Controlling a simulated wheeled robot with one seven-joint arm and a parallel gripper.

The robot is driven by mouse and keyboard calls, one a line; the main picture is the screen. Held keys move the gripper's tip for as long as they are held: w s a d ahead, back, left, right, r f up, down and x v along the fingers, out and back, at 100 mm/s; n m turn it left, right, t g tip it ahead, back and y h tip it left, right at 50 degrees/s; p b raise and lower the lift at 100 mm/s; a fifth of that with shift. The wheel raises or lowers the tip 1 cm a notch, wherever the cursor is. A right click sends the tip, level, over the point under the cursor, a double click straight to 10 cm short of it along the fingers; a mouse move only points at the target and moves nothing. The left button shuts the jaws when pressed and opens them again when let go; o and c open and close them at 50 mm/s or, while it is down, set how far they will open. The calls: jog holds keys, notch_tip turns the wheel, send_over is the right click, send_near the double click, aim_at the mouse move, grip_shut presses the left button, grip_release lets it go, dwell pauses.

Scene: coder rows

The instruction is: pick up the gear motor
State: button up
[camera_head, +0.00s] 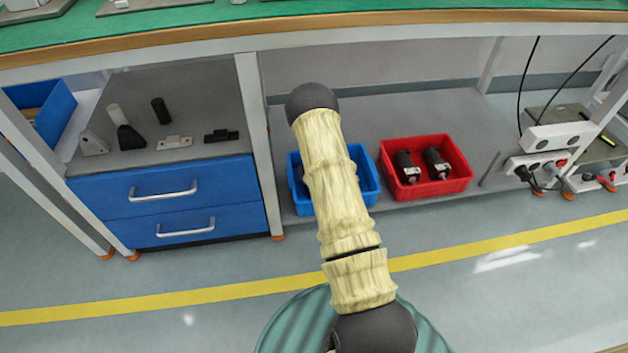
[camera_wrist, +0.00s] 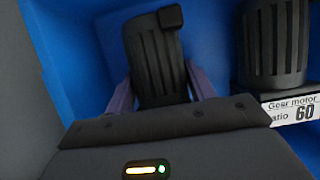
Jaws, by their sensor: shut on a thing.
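In the wrist view, my gripper (camera_wrist: 160,88) has its two purple fingers on either side of a dark ribbed gear motor (camera_wrist: 153,52) and is shut on it. The motor has a small dark block at its upper right, and its lower end is hidden by my gripper. It is inside the blue bin (camera_wrist: 85,60); I cannot tell whether it touches the floor. A similar motor (camera_wrist: 275,45) stands close on the right, with a white label reading "Gear motor" and "60". In the head view my arm hides my gripper and part of the blue bin (camera_head: 372,180).
A red bin (camera_head: 462,167) with two dark motors stands right of the blue bin on the grey lower shelf (camera_head: 450,115). The green-topped table (camera_head: 200,22) runs above. A blue drawer unit (camera_head: 170,205) with small parts on top stands left. Power sockets (camera_head: 550,137) and cables are at right.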

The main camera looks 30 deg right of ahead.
jog(key=shift+w+r, duration=0.1)
notch_tip(320, 180, up, 10)
jog(key=p, duration=0.7)
dwell(0.3)
